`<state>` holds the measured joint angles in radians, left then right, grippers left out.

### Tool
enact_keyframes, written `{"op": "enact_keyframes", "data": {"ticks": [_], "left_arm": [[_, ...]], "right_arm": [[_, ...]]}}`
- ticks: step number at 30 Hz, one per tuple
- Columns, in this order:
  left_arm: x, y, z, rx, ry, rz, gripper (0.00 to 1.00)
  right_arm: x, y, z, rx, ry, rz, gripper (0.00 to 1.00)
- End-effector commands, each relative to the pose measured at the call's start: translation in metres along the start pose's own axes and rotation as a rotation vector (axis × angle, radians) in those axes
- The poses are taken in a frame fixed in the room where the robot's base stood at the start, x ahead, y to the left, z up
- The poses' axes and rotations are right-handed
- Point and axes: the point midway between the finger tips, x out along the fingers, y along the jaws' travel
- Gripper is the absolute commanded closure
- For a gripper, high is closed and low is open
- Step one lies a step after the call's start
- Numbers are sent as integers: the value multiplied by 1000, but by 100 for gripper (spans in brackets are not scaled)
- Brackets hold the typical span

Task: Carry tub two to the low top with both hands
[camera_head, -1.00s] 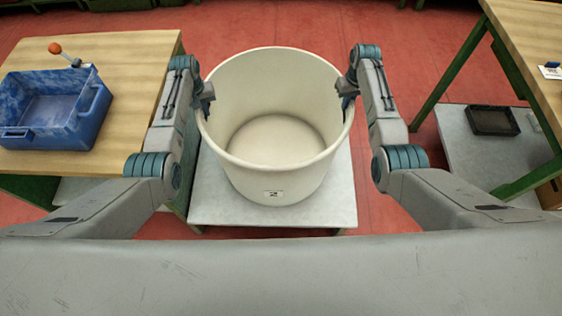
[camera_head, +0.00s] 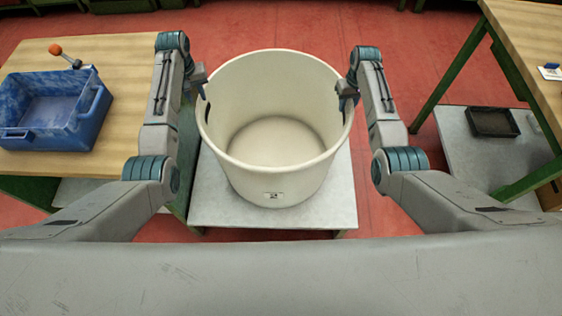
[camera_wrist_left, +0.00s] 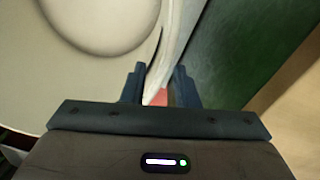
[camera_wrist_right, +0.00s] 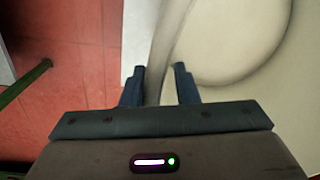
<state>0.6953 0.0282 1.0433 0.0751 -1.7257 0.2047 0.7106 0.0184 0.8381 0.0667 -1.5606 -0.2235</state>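Tub two (camera_head: 273,178), a large cream tub with a "2" label, stands upright over the pale grey low top (camera_head: 335,205); it appears to rest on it. My left gripper (camera_head: 202,84) is at the tub's left rim, with a dark handle slot showing just below. In the left wrist view its fingers (camera_wrist_left: 158,88) are apart, with the tub's wall between them. My right gripper (camera_head: 346,92) is at the right rim. In the right wrist view its fingers (camera_wrist_right: 159,88) are also apart, on either side of the wall. The right handle slot is hidden.
A wooden table (camera_head: 110,52) at left holds a blue bin (camera_head: 78,130) and an orange-knobbed lever (camera_head: 56,50). Another wooden table (camera_head: 530,40) stands at right, above a pale low shelf (camera_head: 460,150) with a black tray (camera_head: 492,122). Red floor lies open behind the tub.

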Motion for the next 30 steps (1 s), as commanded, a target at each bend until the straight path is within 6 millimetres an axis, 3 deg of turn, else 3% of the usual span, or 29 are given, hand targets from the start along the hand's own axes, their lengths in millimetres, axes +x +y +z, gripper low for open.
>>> {"op": "enact_keyframes", "data": {"ticks": [4, 11, 24, 30], "left_arm": [[-23, 0, 0, 0, 3, 0, 73], [-34, 0, 0, 0, 0, 0, 73], [-34, 0, 0, 0, 0, 0, 73], [-34, 0, 0, 0, 0, 0, 73]], "right_arm": [[0, 0, 0, 0, 0, 0, 72], [-7, 0, 0, 0, 1, 0, 72], [-93, 0, -1, 0, 4, 1, 72], [-115, 0, 0, 0, 0, 0, 72]]}}
